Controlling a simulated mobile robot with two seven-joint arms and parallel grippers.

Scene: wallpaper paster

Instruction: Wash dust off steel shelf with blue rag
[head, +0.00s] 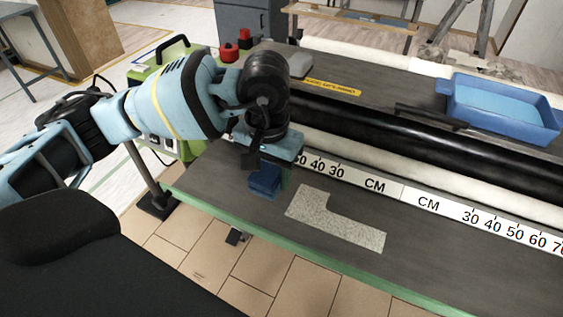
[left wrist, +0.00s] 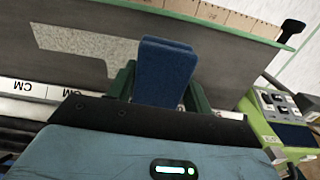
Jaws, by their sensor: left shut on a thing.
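My left gripper (head: 268,172) is shut on the blue rag (head: 264,184) and points down over the left part of the dark steel shelf (head: 415,262). In the left wrist view the folded rag (left wrist: 165,72) stands between the green fingers. An L-shaped grey speckled dust patch (head: 335,222) lies on the shelf to the right of the rag; it also shows in the left wrist view (left wrist: 85,42). The rag is apart from the patch. I cannot tell whether it touches the shelf. My right gripper is out of view.
A blue basin (head: 452,109) with light blue liquid stands on the machine at the back right. A white CM ruler (head: 380,185) and a black roller (head: 400,125) run behind the shelf. A green control box (head: 143,73) stands behind my left arm.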

